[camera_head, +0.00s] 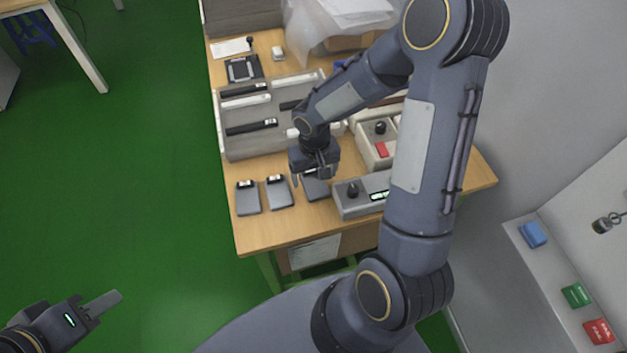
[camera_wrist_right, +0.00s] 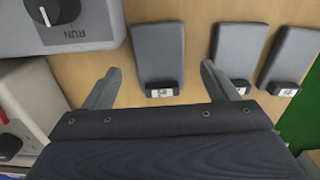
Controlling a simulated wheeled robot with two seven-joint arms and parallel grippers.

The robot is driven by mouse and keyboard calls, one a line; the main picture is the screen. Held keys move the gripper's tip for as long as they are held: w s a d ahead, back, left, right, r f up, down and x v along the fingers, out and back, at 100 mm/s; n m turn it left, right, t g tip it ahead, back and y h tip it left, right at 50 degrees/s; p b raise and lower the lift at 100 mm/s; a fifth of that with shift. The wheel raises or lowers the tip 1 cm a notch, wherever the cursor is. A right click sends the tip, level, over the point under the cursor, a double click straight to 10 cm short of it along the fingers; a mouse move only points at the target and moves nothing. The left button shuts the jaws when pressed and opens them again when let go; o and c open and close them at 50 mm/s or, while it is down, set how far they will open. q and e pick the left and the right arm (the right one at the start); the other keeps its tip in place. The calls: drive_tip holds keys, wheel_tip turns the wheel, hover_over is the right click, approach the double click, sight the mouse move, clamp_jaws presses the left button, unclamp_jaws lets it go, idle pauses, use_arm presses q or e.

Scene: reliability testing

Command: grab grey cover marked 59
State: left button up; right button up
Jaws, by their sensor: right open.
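Three dark grey covers with small black-and-white tags lie flat in a row on the table: a left cover (camera_head: 247,199), a middle cover (camera_head: 279,193) and a right cover (camera_head: 316,190), partly hidden by my right gripper (camera_head: 312,178). In the right wrist view, my open right gripper (camera_wrist_right: 161,70) has its fingers to either side of one cover (camera_wrist_right: 159,47), with nothing held. The other covers (camera_wrist_right: 240,45) (camera_wrist_right: 294,50) lie to the right there. The tag numbers are too small to read surely. My left gripper (camera_head: 103,303) is over the floor, away from the table.
A grey box with a RUN knob (camera_wrist_right: 68,22) stands close beside the cover under my right gripper; it also shows in the head view (camera_head: 352,203). Behind the covers is a grey rack (camera_head: 240,145) with black and white bars. The wooden table (camera_head: 262,232) is clear in front.

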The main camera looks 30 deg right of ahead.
sight(314, 183)
wheel_tip(314, 183, down, 2)
drive_tip(key=shift+f, duration=0.25)
drive_tip(key=c, duration=1.1)
drive_tip(key=shift+r, duration=0.1)
